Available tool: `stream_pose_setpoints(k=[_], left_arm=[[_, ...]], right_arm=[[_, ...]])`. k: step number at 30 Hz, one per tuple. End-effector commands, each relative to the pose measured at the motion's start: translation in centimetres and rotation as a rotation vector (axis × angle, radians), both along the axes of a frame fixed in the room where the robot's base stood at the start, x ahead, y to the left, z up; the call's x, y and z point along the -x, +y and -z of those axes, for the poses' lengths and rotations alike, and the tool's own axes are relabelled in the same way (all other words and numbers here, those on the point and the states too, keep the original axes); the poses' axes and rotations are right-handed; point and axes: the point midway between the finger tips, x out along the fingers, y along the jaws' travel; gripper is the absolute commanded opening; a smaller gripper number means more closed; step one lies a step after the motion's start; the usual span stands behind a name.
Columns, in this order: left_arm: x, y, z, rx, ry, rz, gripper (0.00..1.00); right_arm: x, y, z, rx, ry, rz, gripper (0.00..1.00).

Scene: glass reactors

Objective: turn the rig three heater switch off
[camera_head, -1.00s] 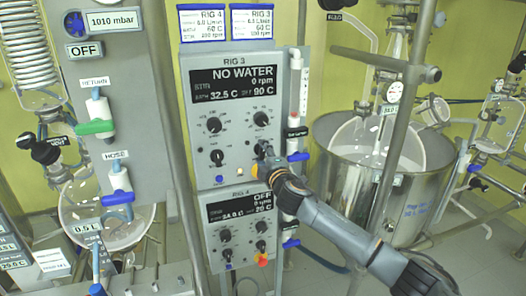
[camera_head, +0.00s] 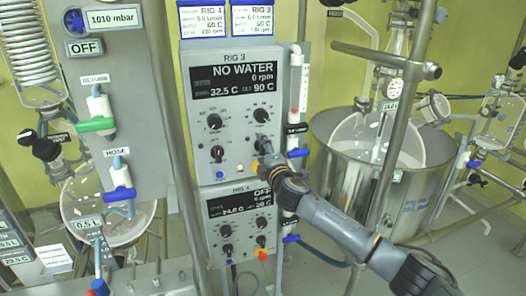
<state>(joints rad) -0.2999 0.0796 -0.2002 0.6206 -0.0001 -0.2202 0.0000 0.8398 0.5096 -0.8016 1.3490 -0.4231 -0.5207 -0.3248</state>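The grey RIG 3 control box (camera_head: 246,104) is at the centre of the head view. Its display (camera_head: 234,81) reads NO WATER, 0 rpm, 32.5 C and 90 C. Black knobs show at upper left (camera_head: 214,121), upper right (camera_head: 261,115) and lower left (camera_head: 217,152). My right gripper (camera_head: 264,148) is at the lower right of this panel, in front of the lower right control. It hides most of that control, so I cannot tell its setting or whether the fingers touch it. The fingers are too small and dark to read as open or shut. My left gripper is not in view.
A vertical tube (camera_head: 296,90) runs close on the right. A steel vessel (camera_head: 345,178) and slanting pipe (camera_head: 400,130) stand farther right.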

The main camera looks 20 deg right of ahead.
Motion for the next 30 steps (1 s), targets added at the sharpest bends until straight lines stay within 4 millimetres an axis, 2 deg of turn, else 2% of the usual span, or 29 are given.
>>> stream_pose_setpoints(k=[9,14,30], left_arm=[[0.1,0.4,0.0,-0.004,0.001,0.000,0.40],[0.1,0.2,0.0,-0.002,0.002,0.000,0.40],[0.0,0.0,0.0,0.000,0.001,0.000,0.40]], right_arm=[[0.1,-0.1,-0.1,-0.003,-0.001,0.001,0.72],[1.1,-0.1,-0.1,-0.003,-0.002,0.001,0.72],[10.3,-0.4,0.0,-0.001,0.000,0.000,0.72]])
